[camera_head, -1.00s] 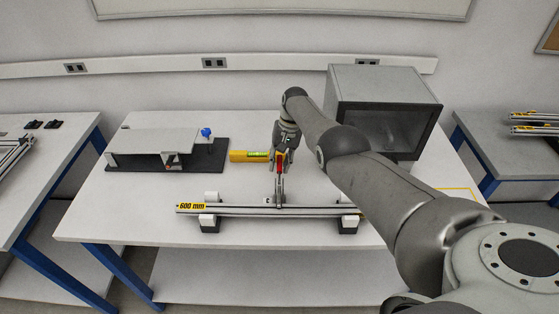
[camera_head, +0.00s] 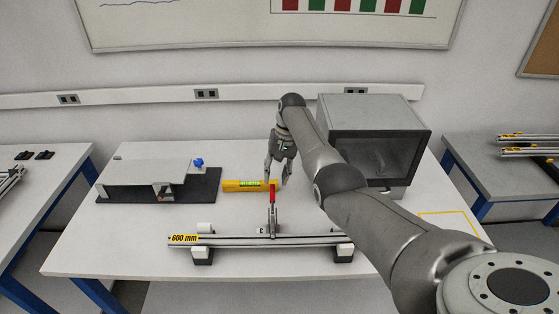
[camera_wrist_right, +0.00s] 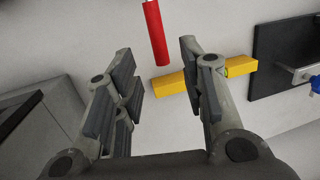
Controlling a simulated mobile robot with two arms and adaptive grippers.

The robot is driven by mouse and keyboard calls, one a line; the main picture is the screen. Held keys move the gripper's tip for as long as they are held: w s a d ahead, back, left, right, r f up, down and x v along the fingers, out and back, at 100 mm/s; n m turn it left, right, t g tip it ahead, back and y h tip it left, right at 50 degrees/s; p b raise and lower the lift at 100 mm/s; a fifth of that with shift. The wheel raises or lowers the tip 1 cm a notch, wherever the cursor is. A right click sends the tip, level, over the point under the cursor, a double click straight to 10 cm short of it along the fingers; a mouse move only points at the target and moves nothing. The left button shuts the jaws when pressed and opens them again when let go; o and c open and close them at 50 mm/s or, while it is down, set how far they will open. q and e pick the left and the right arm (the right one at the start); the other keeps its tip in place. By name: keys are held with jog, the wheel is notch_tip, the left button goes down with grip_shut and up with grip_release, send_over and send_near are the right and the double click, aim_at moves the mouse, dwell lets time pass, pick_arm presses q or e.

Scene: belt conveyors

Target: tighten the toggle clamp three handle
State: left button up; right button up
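The toggle clamp (camera_head: 273,222) stands on a metal rail marked "600 mm" (camera_head: 225,240). Its red handle (camera_head: 272,193) points up. My right gripper (camera_head: 277,182) is open and empty, just above and behind the handle. In the right wrist view, the red handle (camera_wrist_right: 155,32) shows beyond the spread fingers (camera_wrist_right: 157,62), and nothing is between the pads. The clamp's lower parts are hidden in that view. My left gripper is not in view.
A yellow spirit level (camera_head: 245,186) lies behind the rail. A grey fixture with a blue knob (camera_head: 198,162) on a dark plate (camera_head: 205,187) stands at the left. A grey box with a dark window (camera_head: 375,135) stands at the back right. The table front left is clear.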

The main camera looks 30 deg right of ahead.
jog(key=v, duration=0.5)
jog(key=shift+f, duration=0.1)
dwell(0.4)
